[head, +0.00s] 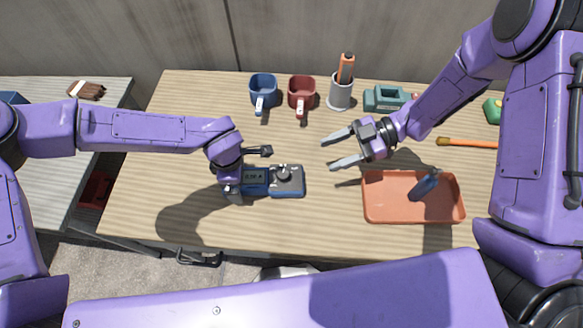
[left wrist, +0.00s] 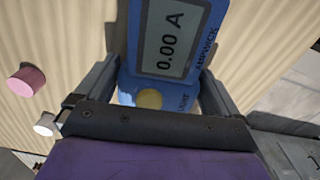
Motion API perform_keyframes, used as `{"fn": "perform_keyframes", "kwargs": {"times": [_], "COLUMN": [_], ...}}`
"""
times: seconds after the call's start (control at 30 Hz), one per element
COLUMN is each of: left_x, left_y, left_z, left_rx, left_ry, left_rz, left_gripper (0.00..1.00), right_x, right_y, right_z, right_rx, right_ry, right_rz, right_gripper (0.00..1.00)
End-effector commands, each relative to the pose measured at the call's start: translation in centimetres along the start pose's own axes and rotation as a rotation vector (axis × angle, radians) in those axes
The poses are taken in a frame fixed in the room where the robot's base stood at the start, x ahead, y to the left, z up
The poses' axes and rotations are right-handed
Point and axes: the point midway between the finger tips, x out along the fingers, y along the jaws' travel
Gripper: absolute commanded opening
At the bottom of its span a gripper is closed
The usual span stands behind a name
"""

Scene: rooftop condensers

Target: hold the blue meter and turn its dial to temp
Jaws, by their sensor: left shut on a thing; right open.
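The display (left wrist: 172,38) reads 0.00 A in the left wrist view. The dial's pointer is too small to read. My left gripper (head: 240,182) is shut on the meter's left end, a finger on each side, and partly hides it. My right gripper (head: 328,153) is open and empty, up and to the right of the dial, with its fingers pointing left.
A blue mug (head: 263,89), a red mug (head: 301,94), a grey cup (head: 340,94) and a green device (head: 385,98) line the back. A brush (head: 465,143) lies right. The front left table is clear.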

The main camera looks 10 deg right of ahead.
Motion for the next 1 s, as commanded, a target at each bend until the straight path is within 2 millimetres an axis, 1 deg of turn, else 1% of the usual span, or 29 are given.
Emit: {"fn": "perform_keyframes", "kwargs": {"times": [0.07, 0.17, 0.3, 0.4, 0.5, 0.6, 0.67, 0.9, 0.93, 0.97, 1.0], "left_x": [0.0, 0.0, 0.0, 0.0, 0.0, 0.0, 0.0, 0.0, 0.0, 0.0, 0.0], "left_y": [0.0, 0.0, 0.0, 0.0, 0.0, 0.0, 0.0, 0.0, 0.0, 0.0, 0.0], "left_z": [0.0, 0.0, 0.0, 0.0, 0.0, 0.0, 0.0, 0.0, 0.0, 0.0, 0.0], "left_rx": [0.001, 0.001, 0.001, 0.000, 0.000, 0.000, 0.000, 0.000, 0.000, 0.000, 0.000], "left_ry": [-0.001, -0.001, -0.001, -0.001, -0.001, 0.000, 0.000, 0.000, 0.000, 0.000, 0.000], "left_rz": [0.001, 0.001, 0.001, 0.001, 0.001, 0.001, 0.001, 0.001, 0.001, 0.001, 0.001], "left_gripper": [0.46, 0.46, 0.46, 0.46, 0.46, 0.46, 0.46, 0.46, 0.46, 0.46, 0.46], "right_x": [0.7, 2.7, 6.3, 8.5, 10.3, 11.3, 11.7, 11.9, 11.9, 11.9, 11.9], "right_y": [-0.2, -0.2, -0.3, -0.2, -0.2, -0.2, -0.1, -0.1, -0.1, -0.1, -0.1], "right_z": [0.1, 0.1, 0.1, 0.1, 0.1, 0.1, 0.0, 0.0, 0.0, 0.0, 0.0], "right_rx": [-0.007, -0.005, -0.003, -0.003, -0.004, -0.003, -0.003, -0.002, -0.002, -0.002, -0.002], "right_ry": [-0.005, -0.003, -0.002, -0.001, -0.001, -0.002, -0.001, 0.000, 0.000, 0.000, 0.000], "right_rz": [-0.009, -0.011, -0.011, -0.009, -0.007, -0.006, -0.004, -0.004, -0.004, -0.004, -0.004], "right_gripper": [0.62, 0.62, 0.62, 0.62, 0.62, 0.62, 0.62, 0.62, 0.58, 0.49, 0.36]}}
